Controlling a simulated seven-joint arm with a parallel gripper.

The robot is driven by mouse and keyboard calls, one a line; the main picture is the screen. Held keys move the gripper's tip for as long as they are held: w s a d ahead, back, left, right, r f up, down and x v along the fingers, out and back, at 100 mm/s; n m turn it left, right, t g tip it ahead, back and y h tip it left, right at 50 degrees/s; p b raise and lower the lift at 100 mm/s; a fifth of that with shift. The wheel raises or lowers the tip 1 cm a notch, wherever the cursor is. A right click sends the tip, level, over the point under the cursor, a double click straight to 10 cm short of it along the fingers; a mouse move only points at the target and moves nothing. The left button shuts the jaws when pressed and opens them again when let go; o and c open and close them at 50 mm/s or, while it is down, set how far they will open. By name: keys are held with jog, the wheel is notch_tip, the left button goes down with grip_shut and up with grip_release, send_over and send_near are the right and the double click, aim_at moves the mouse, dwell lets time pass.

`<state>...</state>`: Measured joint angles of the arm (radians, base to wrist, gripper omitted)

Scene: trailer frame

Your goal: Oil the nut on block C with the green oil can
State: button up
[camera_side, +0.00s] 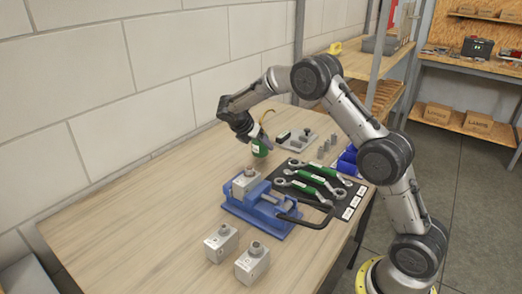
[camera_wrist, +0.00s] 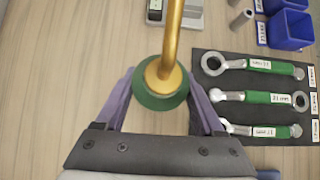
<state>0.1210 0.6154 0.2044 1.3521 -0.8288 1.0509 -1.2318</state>
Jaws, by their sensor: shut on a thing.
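The green oil can (camera_side: 260,150) with its curved brass spout is held between the fingers of my gripper (camera_side: 258,140), beyond the blue vise. In the wrist view the can (camera_wrist: 160,88) sits between the two purple-grey fingers, its spout running toward the top. I cannot tell whether its base touches the table. One metal block with a nut (camera_side: 246,182) sits in the blue vise (camera_side: 262,211). Two more grey blocks, left (camera_side: 221,244) and right (camera_side: 252,265), stand in front of the vise, each with a nut on top. Their letters are too small to read surely.
Green-handled wrenches (camera_side: 313,180) lie on a dark mat (camera_side: 345,187) right of the vise. A grey tray (camera_side: 300,141), several metal posts (camera_side: 327,146) and blue bins (camera_side: 347,161) stand behind. The vise handle (camera_side: 305,221) sticks out rightward. The left table is clear.

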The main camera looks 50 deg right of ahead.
jog(key=shift+r, duration=1)
jog(key=shift+r, duration=0.4)
jog(key=r, duration=0.6)
jog(key=a+r, duration=0.1)
jog(key=r, duration=0.2)
jog(key=shift+r, duration=0.1)
jog(key=s+a+n+t+y, duration=0.1)
jog(key=s+a, duration=0.5)
jog(key=a, duration=0.7)
jog(key=s+a+n+y, duration=0.1)
jog(key=s+a, duration=0.4)
jog(key=a, duration=0.8)
jog(key=shift+a+f+g+y, duration=0.2)
jog(key=shift+f+y, duration=0.75)
jog(key=shift+y, duration=0.25)
jog(key=shift+a+f+g+y, duration=0.2)
jog(key=shift+f+y, duration=0.7)
jog(key=shift+y, duration=0.3)
jog(key=shift+a+f+g+y, duration=0.2)
jog(key=shift+f+y, duration=0.75)
jog(key=shift+y, duration=0.25)
